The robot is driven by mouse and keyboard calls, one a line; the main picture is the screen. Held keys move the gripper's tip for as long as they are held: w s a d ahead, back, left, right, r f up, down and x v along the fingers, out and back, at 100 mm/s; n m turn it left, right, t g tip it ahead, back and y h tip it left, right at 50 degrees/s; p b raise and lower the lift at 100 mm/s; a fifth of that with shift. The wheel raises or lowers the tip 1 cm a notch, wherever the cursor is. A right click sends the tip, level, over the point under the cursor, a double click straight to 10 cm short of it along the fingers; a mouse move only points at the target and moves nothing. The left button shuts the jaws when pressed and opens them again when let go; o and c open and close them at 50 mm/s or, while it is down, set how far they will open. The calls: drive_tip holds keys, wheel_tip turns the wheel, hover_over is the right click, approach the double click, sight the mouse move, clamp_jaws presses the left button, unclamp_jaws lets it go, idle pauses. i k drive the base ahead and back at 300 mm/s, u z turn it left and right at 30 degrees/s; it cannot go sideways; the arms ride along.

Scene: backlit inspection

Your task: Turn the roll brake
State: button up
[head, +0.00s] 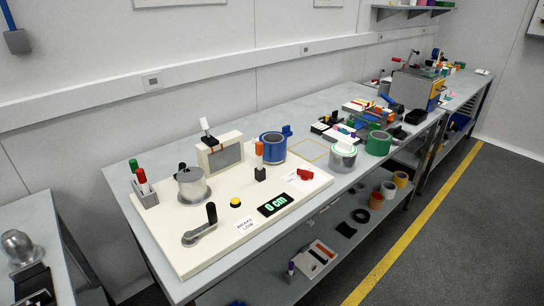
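A cream panel board (160,225) lies on the grey workbench. A red knob (305,174) sits on a small white plate at its right end; this looks like the brake control, but the print beside it is too small to read. A white card (246,226) at the front edge seems to read "BRAKE LOW". A black display (272,205) shows "0 cm" in green. A crank with a black handle (211,213) stands at the front left. A blue roll (272,147) stands at the back right. My gripper is not in view.
The board also carries a metal cylinder (191,186), a yellow button (235,202), a pen holder (146,194) and a framed screen (221,153). A silver tin (343,157) and green roll (379,143) stand right of the board. The floor in front is clear beyond the lower shelf.

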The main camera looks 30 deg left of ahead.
sight(305, 175)
drive_tip(key=u, duration=1)
drive_tip(key=i, duration=1.05)
drive_tip(key=u, duration=1)
